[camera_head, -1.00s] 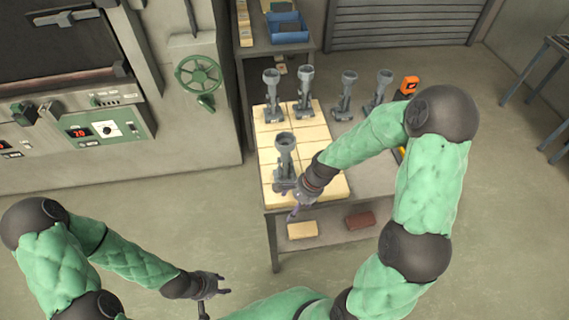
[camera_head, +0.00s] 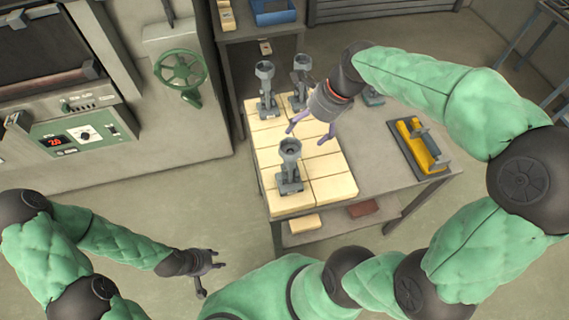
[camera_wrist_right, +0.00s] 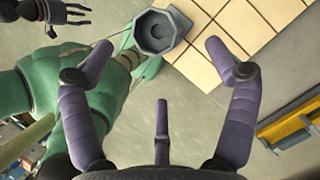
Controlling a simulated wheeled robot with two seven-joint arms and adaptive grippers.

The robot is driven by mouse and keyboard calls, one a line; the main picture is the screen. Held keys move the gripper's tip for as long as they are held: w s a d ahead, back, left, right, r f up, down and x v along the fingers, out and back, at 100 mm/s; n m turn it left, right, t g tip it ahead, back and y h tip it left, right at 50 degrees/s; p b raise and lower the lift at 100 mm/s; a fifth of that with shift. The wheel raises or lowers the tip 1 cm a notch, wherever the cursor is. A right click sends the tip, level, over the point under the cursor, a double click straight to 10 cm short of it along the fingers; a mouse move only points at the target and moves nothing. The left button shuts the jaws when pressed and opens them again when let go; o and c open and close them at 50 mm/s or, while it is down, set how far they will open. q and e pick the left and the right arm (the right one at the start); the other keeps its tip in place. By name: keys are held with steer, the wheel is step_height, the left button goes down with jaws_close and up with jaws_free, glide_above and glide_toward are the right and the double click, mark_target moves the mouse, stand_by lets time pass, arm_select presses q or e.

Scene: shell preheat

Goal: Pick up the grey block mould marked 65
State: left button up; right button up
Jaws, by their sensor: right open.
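Several grey moulds with cup-shaped tops show in the head view; no number is legible. The front mould (camera_head: 289,166) stands upright on cream tiles (camera_head: 331,187); its octagonal cup shows at the top of the right wrist view (camera_wrist_right: 160,31). Two more moulds, a left one (camera_head: 265,85) and one beside it (camera_head: 302,80), stand at the back. Another mould (camera_head: 372,97) is partly hidden by my right arm. My right gripper (camera_head: 308,133) is open and empty, above and behind the front mould, apart from it. My left gripper (camera_head: 212,279) is open and empty, away from the table.
A yellow and grey tool (camera_head: 422,145) lies on the table's (camera_head: 378,168) right side. Bricks lie on the shelf below, one cream (camera_head: 304,223) and one dark red (camera_head: 362,208). An oven with a control panel (camera_head: 82,135) and green handwheel (camera_head: 181,74) stands left.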

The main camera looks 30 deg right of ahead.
glide_toward(287, 151)
steer(key=f, duration=0.1)
steer(key=w+f, duration=0.1)
steer(key=shift+a+f, duration=0.15)
steer(key=shift+f, duration=0.15)
steer(key=shift+a+f, duration=0.2)
steer(key=shift+f, duration=0.05)
steer(key=x, duration=0.4)
steer(key=shift+a+f+b, duration=0.15)
steer(key=shift+a+b, duration=0.1)
steer(key=shift+b, duration=0.1)
steer(key=c, duration=1.7)
